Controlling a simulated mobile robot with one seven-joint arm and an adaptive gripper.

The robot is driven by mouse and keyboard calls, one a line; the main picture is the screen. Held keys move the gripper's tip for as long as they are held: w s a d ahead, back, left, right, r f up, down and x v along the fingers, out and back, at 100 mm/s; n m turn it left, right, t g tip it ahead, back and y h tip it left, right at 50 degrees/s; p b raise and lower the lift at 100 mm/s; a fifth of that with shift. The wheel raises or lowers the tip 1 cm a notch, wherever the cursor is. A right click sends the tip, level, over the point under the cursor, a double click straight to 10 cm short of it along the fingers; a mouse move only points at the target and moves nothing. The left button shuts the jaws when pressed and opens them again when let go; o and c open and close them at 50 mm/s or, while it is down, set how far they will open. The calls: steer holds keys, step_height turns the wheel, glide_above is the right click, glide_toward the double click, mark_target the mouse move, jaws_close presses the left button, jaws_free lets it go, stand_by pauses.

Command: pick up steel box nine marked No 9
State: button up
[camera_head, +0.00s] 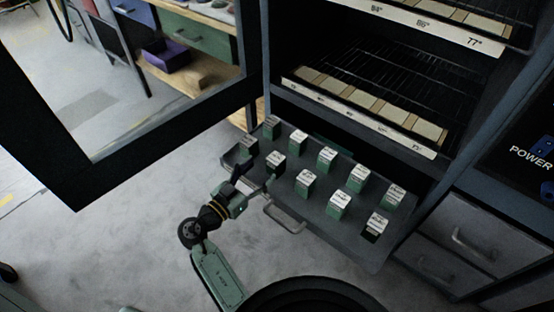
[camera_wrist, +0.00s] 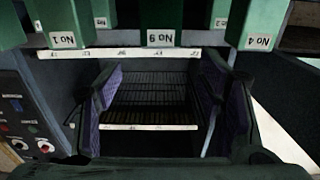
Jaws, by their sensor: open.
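Several green steel boxes with white marked tops stand on a pulled-out dark tray (camera_head: 318,212). In the wrist view, the middle box (camera_wrist: 160,15) has a label that appears to read No 9. It is at the top edge of the picture, above the gap between my fingers. I cannot tell which box it is in the head view, where the markings are too small. My gripper (camera_head: 254,182) is at the tray's left front edge, close to the nearest boxes. In the wrist view my gripper (camera_wrist: 163,95) is open, its purple pads apart with nothing between them.
Neighbouring boxes marked No 1 (camera_wrist: 62,25) and No 4 (camera_wrist: 262,25) stand at either side in the wrist view. The oven-like cabinet has racks (camera_head: 380,75) above the tray. An open door (camera_head: 165,125) stands at the left. Drawers (camera_head: 465,240) are at the right.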

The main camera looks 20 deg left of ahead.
mark_target(276, 157)
steer(key=x, duration=0.3)
steer(key=shift+w+d+p, duration=0.1)
steer(key=shift+w+p, duration=0.2)
steer(key=shift+p, duration=0.1)
steer(key=w, duration=0.1)
steer(key=w+d+p, duration=0.1)
steer(key=w, duration=0.1)
steer(key=w+f, duration=0.1)
steer(key=shift+w+d, duration=0.2)
steer(key=shift+d, duration=0.1)
steer(key=shift+c, duration=0.4)
jaws_close()
steer(key=shift+r, duration=0.1)
